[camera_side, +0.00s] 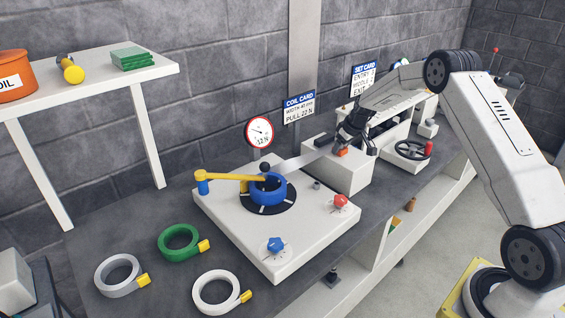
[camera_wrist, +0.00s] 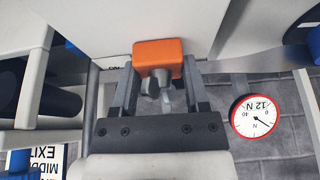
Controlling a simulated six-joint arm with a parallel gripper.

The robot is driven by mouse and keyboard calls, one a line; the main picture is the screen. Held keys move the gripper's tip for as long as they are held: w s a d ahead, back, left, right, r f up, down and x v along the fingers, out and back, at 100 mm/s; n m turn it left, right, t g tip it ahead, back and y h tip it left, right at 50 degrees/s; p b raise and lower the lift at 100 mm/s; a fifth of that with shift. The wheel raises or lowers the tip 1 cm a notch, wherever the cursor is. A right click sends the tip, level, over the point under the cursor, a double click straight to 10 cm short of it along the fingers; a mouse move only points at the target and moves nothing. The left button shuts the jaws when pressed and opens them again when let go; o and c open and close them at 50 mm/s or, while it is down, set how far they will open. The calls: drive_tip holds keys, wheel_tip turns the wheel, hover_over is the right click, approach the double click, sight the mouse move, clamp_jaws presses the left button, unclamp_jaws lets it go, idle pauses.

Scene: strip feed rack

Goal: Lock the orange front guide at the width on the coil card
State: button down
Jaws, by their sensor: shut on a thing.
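The orange front guide (camera_wrist: 158,52) is a small block in the wrist view with a grey wing-shaped knob (camera_wrist: 160,88) on its near face. My gripper (camera_wrist: 159,66) has one finger on each side of the block and is shut on it. In the side view, the guide (camera_side: 342,152) shows small under my gripper (camera_side: 347,146), at the white feed block. A metal strip (camera_side: 302,160) runs from the blue coil (camera_side: 268,188) to the guide. The coil card (camera_side: 299,108) on the post appears to read width 40 mm, pull 22 N. Whether the knob is tight cannot be told.
A round dial (camera_side: 259,132) reads 12 N. A yellow arm (camera_side: 230,177) reaches over the coil on the white plate (camera_side: 290,240), which has red and blue knobs. Spare coils lie at the front left. A black handwheel (camera_side: 411,150) stands right of my gripper.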

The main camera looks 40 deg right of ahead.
drive_tip(key=shift+w, duration=0.1)
drive_tip(key=shift+c, duration=0.4)
unclamp_jaws()
drive_tip(key=shift+r, duration=0.1)
drive_tip(key=v, duration=0.7)
drive_tip(key=shift+r, duration=0.3)
drive_tip(key=shift+a, duration=0.1)
